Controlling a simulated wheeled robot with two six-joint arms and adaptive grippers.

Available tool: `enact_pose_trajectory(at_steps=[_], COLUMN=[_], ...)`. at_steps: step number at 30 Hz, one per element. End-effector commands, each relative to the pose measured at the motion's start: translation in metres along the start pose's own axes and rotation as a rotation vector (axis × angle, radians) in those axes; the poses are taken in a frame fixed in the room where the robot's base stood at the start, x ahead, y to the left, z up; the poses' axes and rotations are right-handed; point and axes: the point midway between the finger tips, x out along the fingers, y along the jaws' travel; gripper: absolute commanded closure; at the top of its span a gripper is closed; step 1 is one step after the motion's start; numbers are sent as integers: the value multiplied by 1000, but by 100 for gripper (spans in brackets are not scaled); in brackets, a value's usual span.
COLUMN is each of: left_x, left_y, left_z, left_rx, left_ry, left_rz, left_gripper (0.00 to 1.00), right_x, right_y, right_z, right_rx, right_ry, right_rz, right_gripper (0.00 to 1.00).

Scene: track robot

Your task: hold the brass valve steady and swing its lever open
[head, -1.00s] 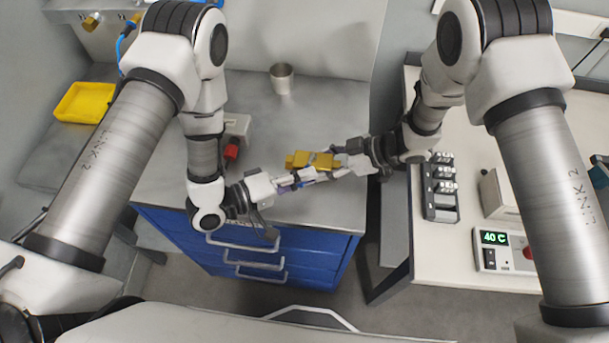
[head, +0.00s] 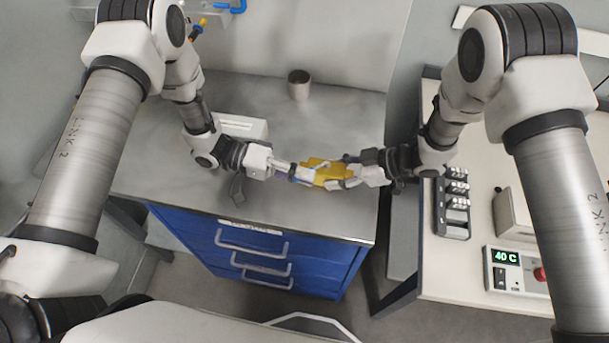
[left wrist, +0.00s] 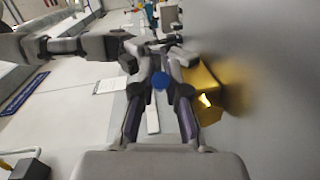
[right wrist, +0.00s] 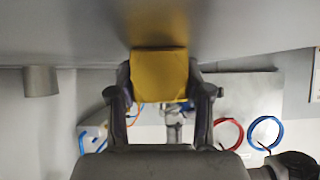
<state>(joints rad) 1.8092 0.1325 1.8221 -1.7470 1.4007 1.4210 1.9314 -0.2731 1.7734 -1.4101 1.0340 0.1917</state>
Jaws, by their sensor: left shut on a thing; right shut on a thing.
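The brass valve (head: 328,172) is a yellow block held above the grey cabinet top, near its right side. My right gripper (head: 347,173) is shut on it from the right. In the right wrist view the valve (right wrist: 158,75) fills the space between the fingers. My left gripper (head: 300,174) comes in from the left at the valve's left end. In the left wrist view its fingers (left wrist: 160,72) are shut around a blue round lever end (left wrist: 160,81), with the brass body (left wrist: 205,88) just to the right. The rest of the lever is hidden by the fingers.
The grey cabinet top (head: 300,215) is mostly clear, with a grey cup (head: 299,84) at the back and a white box (head: 243,126) behind my left wrist. A gap separates it from the right bench, which holds a dark rack (head: 451,205) and a 40 C unit (head: 512,268).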

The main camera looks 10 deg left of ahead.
Motion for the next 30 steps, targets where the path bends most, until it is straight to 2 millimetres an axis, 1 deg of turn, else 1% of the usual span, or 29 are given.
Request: enact_pose_trajectory(at_steps=[1, 14, 15, 17, 18, 26, 29, 30], left_x=[0, -2, -2, -2, -1, -2, -8, -14], left_y=[0, 0, 0, -1, -1, -1, -1, -1], left_z=[-2, -2, -2, -2, -2, -2, -2, -2], left_rx=[4, 5, 5, 5, 5, 3, 3, 3], left_ry=[-7, -19, -19, -19, -20, -20, -20, -17], left_rz=[1, 1, 1, 1, 1, 1, 2, 2], left_gripper=[100, 100, 83, 62, 60, 60, 60, 60], right_x=[1, 1, 1, 1, 1, 1, 1, 1], right_y=[-2, -3, -3, -3, -3, -2, -2, -2], right_z=[1, 2, 2, 2, 2, 2, 2, 2], right_rx=[0, 1, 1, 1, 1, 2, 2, 2], right_ry=[-2, -2, -2, -2, -2, -2, -2, -2], right_rz=[-6, -7, -7, -7, -6, -4, -4, -4], right_gripper=[100, 100, 100, 100, 100, 100, 100, 100])
